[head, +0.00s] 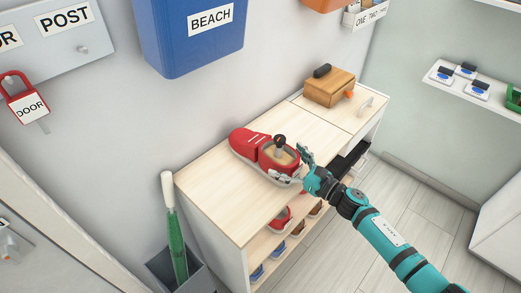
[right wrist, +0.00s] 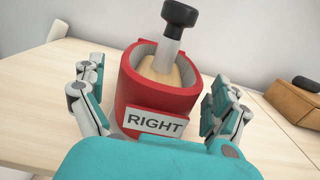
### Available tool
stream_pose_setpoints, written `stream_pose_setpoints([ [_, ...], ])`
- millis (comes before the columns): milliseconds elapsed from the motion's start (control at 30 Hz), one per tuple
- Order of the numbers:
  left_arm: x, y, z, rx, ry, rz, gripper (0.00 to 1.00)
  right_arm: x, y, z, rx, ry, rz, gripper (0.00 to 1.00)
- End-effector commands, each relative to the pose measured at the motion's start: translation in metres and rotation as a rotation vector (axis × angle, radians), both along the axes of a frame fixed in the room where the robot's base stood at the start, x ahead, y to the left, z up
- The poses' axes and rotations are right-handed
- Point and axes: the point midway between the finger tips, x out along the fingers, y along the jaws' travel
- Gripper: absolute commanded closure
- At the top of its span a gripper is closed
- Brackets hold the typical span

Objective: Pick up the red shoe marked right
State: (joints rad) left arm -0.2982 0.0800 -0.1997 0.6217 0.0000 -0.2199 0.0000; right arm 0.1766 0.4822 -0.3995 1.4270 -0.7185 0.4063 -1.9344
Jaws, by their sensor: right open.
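The red shoe (head: 262,153) stands on top of the light wood cabinet (head: 215,190), its toe pointing left in the head view. A shoe tree with a black knob (head: 280,140) sticks up out of its opening. In the right wrist view the heel of the red shoe (right wrist: 128,90) faces me, with a white label reading RIGHT. My right gripper (head: 306,165) is at the heel end. Its open fingers stand on both sides of the heel in the right wrist view (right wrist: 158,100), with gaps visible. My left gripper is not in view.
A wooden box (head: 330,87) with a dark item on it stands farther back on the cabinet. More shoes (head: 281,219) sit on shelves below. A blue BEACH bin (head: 190,35) hangs on the wall above. A bin with a green umbrella (head: 176,240) stands at the cabinet's left end.

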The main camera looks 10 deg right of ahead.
Motion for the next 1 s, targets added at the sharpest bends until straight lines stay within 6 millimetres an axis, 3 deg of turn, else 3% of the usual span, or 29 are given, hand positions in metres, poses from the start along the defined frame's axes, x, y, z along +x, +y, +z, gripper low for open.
stream_pose_setpoints([
  [200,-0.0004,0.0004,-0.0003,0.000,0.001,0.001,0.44,0.0003,-0.0003,-0.0007,-0.001,0.001,-0.001,0.03],
  [600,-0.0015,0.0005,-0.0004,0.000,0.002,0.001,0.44,0.0000,-0.0001,-0.0005,0.000,0.000,0.000,0.54],
  [867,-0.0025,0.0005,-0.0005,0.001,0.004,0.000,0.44,0.0001,-0.0003,-0.0005,0.000,0.000,0.000,0.56],
  [900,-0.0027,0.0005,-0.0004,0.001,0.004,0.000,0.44,0.0007,-0.0001,0.0019,0.002,-0.004,0.000,0.62],
  [1000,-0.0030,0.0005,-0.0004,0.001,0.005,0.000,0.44,0.0007,-0.0001,0.0019,0.002,-0.004,0.000,0.62],
])
